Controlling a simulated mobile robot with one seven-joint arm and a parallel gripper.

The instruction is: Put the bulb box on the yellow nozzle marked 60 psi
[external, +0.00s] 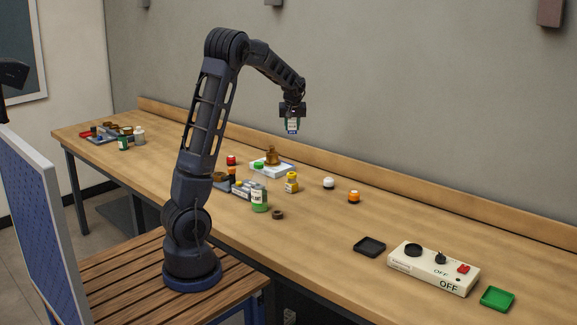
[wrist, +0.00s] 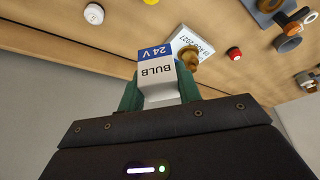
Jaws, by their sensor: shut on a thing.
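My gripper (external: 292,119) is shut on the bulb box (external: 292,128), high above the back of the bench. In the wrist view the bulb box (wrist: 158,77) is white and blue, reads "BULB" and "24 V", and sits between the green fingers of my gripper (wrist: 159,92). A small yellow object (external: 291,182) with a pale label stands upright on the bench, below the held box in the external view; it looks like the yellow nozzle, but its marking is too small to read.
A white block (external: 285,172) bears a brass-coloured piece (external: 272,156). A green-and-white bottle (external: 259,195), an orange-and-white jar (external: 354,197) and a white-topped jar (external: 328,183) stand near the yellow object. At right are a black tray (external: 369,246), an "OFF" panel (external: 425,272) and a green tray (external: 497,299).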

